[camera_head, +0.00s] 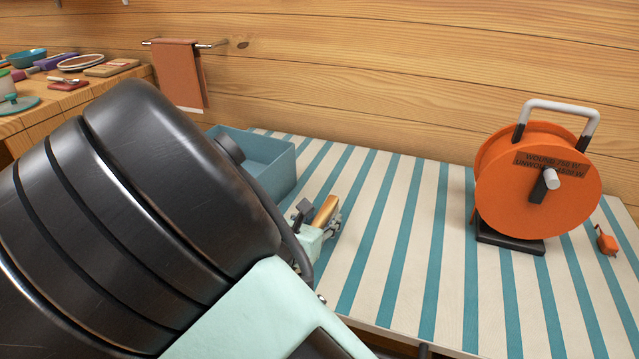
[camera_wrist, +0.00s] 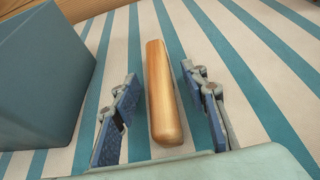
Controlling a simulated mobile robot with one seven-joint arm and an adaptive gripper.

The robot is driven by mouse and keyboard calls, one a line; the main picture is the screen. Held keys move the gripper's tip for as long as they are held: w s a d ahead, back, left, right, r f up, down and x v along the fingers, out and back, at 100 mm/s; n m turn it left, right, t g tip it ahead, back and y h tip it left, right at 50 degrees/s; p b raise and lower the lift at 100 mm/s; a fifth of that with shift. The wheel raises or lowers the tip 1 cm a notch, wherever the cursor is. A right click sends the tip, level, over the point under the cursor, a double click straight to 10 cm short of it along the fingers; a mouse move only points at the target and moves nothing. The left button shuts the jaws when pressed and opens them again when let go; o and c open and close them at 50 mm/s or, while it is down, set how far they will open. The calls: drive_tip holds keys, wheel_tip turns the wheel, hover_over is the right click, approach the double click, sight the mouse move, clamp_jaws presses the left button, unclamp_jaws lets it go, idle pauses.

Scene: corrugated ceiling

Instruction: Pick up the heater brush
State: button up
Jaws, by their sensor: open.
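The heater brush shows as a rounded wooden handle (camera_wrist: 160,92) in the wrist view, lying on the striped cloth. It also shows in the head view as a short brown piece (camera_head: 326,209) beside my gripper. My gripper (camera_wrist: 158,100) is open, with one blue-padded finger on each side of the handle and a gap on both sides. In the head view my gripper (camera_head: 318,222) is partly hidden behind my arm. No bristles can be made out.
A blue open box (camera_head: 272,160) stands close to the left of the handle. An orange cable reel (camera_head: 535,190) stands at the right of the striped table (camera_head: 405,240), with a small orange plug (camera_head: 606,240) by it. The table's middle is clear. A cloth (camera_head: 181,75) hangs on the wall.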

drive_tip(key=shift+x, duration=0.75)
drive_tip(key=shift+c, duration=0.7)
clamp_jaws()
drive_tip(key=shift+r, duration=0.15)
